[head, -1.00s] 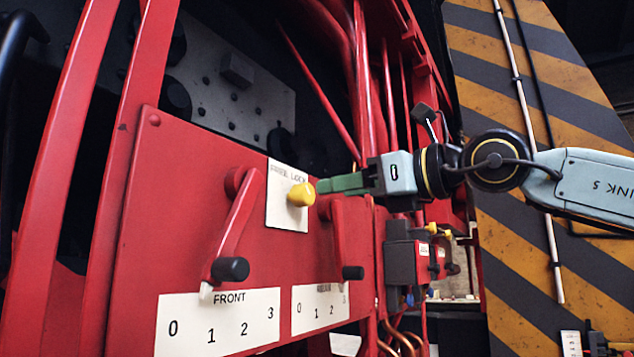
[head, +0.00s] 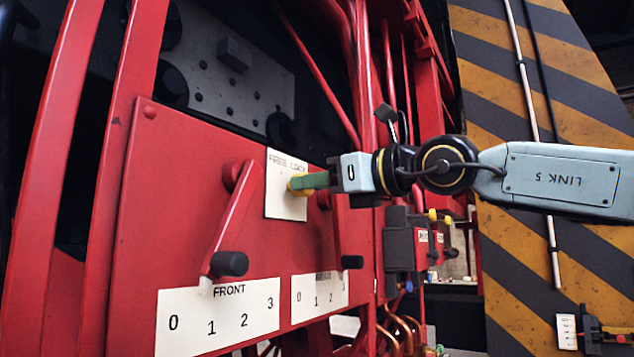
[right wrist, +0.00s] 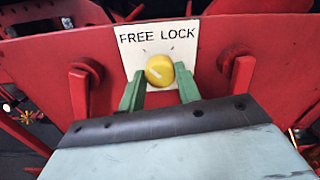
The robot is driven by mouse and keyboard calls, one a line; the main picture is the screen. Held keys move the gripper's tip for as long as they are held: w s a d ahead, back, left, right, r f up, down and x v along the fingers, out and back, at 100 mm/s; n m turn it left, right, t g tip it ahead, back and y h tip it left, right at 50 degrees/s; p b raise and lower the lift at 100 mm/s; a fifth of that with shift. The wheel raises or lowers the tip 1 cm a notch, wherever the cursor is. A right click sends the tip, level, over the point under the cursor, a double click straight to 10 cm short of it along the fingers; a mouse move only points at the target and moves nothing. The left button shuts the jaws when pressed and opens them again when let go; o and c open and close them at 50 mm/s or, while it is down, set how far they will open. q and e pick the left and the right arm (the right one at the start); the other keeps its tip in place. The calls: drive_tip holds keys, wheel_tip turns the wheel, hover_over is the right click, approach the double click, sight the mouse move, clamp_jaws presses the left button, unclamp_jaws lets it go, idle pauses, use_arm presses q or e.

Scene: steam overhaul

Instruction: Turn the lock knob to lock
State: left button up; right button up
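The yellow lock knob (right wrist: 160,71) sits on a white plate (right wrist: 128,36) marked FREE on the left and LOCK on the right. A pale mark shows on its face; I cannot tell exactly which word it points to. My right gripper (right wrist: 160,84) is open, with one green finger on each side of the knob, close to its edges. Contact is not clear. In the head view my right gripper (head: 308,181) reaches the knob (head: 293,189) from the right and partly hides it. My left gripper is not in view.
The red panel (head: 160,230) carries a lever (head: 230,225) above the FRONT scale (head: 220,318) and another lever (head: 345,235) above a second scale, on either side of the knob. Red pipes and grey boxes stand right of the panel.

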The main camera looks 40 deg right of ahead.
drive_tip(key=shift+c, duration=1)
drive_tip(key=m+b, duration=0.3)
drive_tip(key=m, duration=1.4)
drive_tip(key=shift+m+g, duration=0.3)
drive_tip(key=o, duration=1)
drive_tip(key=shift+c, duration=0.2)
